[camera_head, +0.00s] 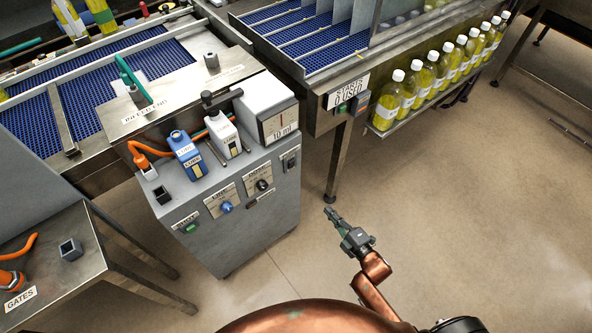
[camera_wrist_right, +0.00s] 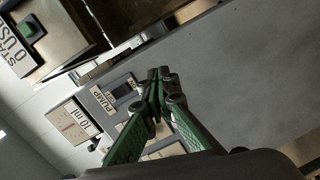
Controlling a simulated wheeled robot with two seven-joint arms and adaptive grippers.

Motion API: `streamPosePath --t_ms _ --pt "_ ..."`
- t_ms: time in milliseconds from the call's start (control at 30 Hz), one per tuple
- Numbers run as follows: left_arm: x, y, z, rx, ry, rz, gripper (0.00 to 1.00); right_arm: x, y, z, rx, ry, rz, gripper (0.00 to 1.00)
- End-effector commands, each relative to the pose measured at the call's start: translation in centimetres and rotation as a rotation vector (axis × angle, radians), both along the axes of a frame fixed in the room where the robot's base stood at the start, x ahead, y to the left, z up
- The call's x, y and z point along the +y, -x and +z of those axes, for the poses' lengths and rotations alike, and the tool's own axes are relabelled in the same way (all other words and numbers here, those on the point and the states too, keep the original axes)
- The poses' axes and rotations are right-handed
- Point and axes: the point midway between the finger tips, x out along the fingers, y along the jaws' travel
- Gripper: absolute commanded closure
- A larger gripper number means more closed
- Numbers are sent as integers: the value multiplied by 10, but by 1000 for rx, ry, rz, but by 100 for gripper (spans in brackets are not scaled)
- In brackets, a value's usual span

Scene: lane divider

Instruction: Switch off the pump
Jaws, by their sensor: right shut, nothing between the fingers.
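The grey cabinet (camera_head: 250,215) stands in the middle of the head view, with labelled controls on its front. A small dark switch (camera_head: 291,160) sits at the right of that front, under the 10 ml dial (camera_head: 278,124). In the right wrist view this switch (camera_wrist_right: 123,90) lies beside a label reading PUMP (camera_wrist_right: 105,100). Its on or off position is too small to tell. My right gripper (camera_head: 329,211) is shut and empty, in front of and to the right of the cabinet. In the right wrist view its fingertips (camera_wrist_right: 160,76) appear near the switch, apart from it. My left gripper is out of view.
Two knobs (camera_head: 227,207) and a green button (camera_head: 191,228) are on the same cabinet front. Bottles of yellow liquid (camera_head: 428,78) line a shelf at upper right. The floor right of the cabinet is clear.

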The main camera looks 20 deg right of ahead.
Motion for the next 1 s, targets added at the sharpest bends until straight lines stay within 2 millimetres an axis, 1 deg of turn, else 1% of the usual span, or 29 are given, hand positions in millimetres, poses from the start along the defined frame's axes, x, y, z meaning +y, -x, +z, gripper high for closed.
streamPosePath --t_ms 33,100,200,233,333,567,667,767,833,1000 --pt "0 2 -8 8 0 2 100 10 -7 27 -85 47 32 100" --pt "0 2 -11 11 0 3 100 20 -11 63 -181 101 63 100" --pt "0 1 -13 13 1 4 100 29 -12 95 -264 148 85 100" --pt "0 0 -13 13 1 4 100 30 -12 100 -278 155 89 100" --pt "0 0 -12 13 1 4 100 32 -12 108 -297 167 93 100" --pt "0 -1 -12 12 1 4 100 32 -12 108 -295 165 92 100" --pt "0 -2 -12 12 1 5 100 33 -16 108 -295 164 92 100" --pt "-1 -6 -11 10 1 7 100 36 -24 109 -296 163 92 100" --pt "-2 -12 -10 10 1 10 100 40 -34 110 -295 162 92 100" --pt "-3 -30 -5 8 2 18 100 52 -67 113 -295 162 92 100"
